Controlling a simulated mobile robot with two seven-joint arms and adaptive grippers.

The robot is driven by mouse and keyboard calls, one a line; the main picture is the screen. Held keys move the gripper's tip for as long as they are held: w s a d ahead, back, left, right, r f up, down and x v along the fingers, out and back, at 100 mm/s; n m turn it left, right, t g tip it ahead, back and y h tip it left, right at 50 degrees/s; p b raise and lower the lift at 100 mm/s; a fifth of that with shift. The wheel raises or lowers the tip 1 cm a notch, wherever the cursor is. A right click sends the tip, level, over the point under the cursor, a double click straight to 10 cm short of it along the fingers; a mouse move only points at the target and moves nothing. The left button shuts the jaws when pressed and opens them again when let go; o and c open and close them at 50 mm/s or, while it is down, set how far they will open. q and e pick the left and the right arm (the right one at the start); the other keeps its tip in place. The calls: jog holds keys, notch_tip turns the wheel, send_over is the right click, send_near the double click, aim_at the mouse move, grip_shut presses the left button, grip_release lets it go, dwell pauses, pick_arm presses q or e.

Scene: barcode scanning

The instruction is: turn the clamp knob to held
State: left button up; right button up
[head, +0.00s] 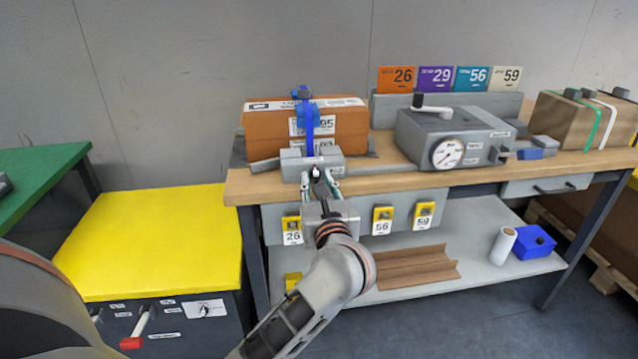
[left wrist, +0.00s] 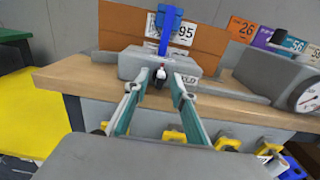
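The clamp is a grey block (head: 296,165) at the front edge of the wooden bench, before a brown box (head: 265,124) with a blue strap. Its small dark knob with a white and red mark (left wrist: 160,77) sits on the block's front face. A label to the right of the knob (left wrist: 188,79) seems to read HELD. My left gripper (head: 318,176) is in front of the block. In the left wrist view its fingers (left wrist: 156,88) are apart, one on each side of the knob, with gaps visible. Which way the knob points is too small to tell. My right gripper is not in view.
A grey machine with a dial (head: 425,132) stands to the right on the bench (head: 375,180). Numbered cards (head: 435,79) stand behind it. Yellow tags (head: 382,221) hang below the bench edge. A yellow-topped cabinet (head: 150,240) is at left, and a strapped box (head: 570,118) at right.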

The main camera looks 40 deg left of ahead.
pick_arm(q)
grip_shut()
